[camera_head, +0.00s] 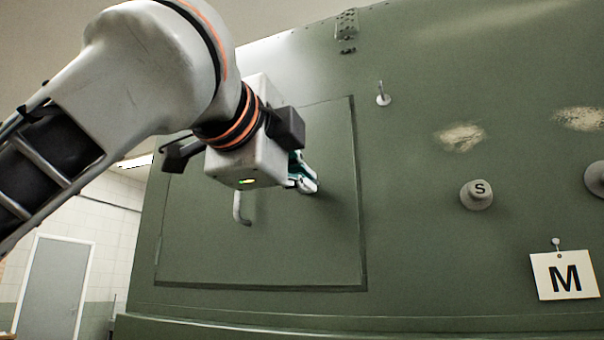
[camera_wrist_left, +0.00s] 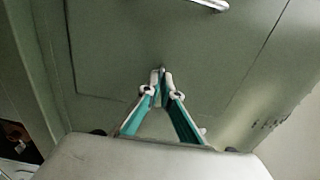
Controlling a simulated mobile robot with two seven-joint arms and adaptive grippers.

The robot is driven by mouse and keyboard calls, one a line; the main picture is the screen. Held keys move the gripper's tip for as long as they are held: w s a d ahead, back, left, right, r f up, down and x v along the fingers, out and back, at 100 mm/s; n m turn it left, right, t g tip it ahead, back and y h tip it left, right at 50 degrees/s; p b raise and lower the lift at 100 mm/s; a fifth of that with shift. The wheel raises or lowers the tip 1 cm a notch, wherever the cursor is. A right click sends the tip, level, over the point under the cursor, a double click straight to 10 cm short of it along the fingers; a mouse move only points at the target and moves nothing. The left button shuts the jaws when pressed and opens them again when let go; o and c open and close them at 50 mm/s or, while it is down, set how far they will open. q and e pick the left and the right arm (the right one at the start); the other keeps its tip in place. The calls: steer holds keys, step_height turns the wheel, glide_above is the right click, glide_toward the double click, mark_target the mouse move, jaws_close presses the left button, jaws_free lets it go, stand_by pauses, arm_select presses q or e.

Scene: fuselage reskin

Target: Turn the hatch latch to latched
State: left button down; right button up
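The hatch (camera_head: 300,250) is a green panel with a dark outline in the fuselage side, and it looks flush and closed. My left gripper (camera_head: 308,184) is at the right part of the hatch, its fingers almost together. In the left wrist view the two teal-sided fingers (camera_wrist_left: 162,78) converge on a thin grey piece (camera_wrist_left: 162,69) between their tips, which appears to be the hatch latch. The fingers hide most of it, so its angle cannot be told. My right gripper is in neither view.
A pale bent handle (camera_head: 240,209) stands out from the hatch left of the gripper; it also shows in the left wrist view (camera_wrist_left: 211,4). A peg (camera_head: 382,98), a knob marked S (camera_head: 477,194) and a hanging M card (camera_head: 564,276) are to the right.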

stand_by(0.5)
arm_select(q)
steer(key=c, duration=2.3)
jaws_free()
steer(key=shift+s, duration=0.1)
steer(key=v, duration=1.2)
